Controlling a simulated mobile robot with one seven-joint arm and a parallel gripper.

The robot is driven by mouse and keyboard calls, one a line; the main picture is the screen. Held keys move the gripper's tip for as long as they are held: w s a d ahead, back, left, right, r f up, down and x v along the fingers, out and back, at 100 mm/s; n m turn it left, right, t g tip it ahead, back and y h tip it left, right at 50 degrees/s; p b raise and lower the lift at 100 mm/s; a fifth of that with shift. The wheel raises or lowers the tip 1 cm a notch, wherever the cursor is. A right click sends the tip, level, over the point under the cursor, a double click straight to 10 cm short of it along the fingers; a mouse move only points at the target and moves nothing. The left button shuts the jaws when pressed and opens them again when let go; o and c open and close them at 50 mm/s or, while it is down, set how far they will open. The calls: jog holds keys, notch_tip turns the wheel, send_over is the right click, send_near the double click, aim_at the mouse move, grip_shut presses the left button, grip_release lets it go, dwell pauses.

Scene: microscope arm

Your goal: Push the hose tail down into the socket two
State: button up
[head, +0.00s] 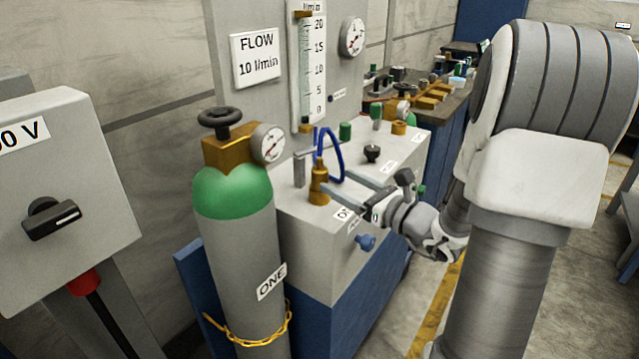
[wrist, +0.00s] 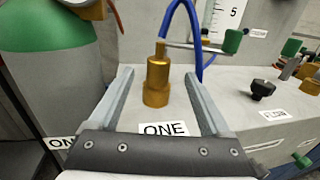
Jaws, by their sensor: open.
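A stepped brass fitting (head: 319,186) stands upright on the grey cabinet top behind a label ONE; it also shows in the wrist view (wrist: 157,85). A blue hose (head: 338,150) loops up from its top and down behind it; the loop shows in the wrist view (wrist: 198,45). Whether the hose tail is seated in the brass I cannot tell. My gripper (wrist: 159,73) is open, its two fingers reaching in on either side of the brass fitting, apparently apart from it. No label TWO is legible, so I cannot tell which part is socket two.
A green-and-grey cylinder (head: 240,240) marked ONE, with a gauge (head: 268,143), stands left of the cabinet. A green-ended T-handle (wrist: 232,41) and black knob (wrist: 262,88) are close on the right. A flow panel (head: 275,95) rises behind. A blue knob (head: 365,241) juts from the front.

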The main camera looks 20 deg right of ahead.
aim_at(326, 176)
jog(key=shift+b+x, duration=0.8)
jog(key=shift+x, duration=2.8)
jog(key=shift+s, duration=0.1)
grip_shut()
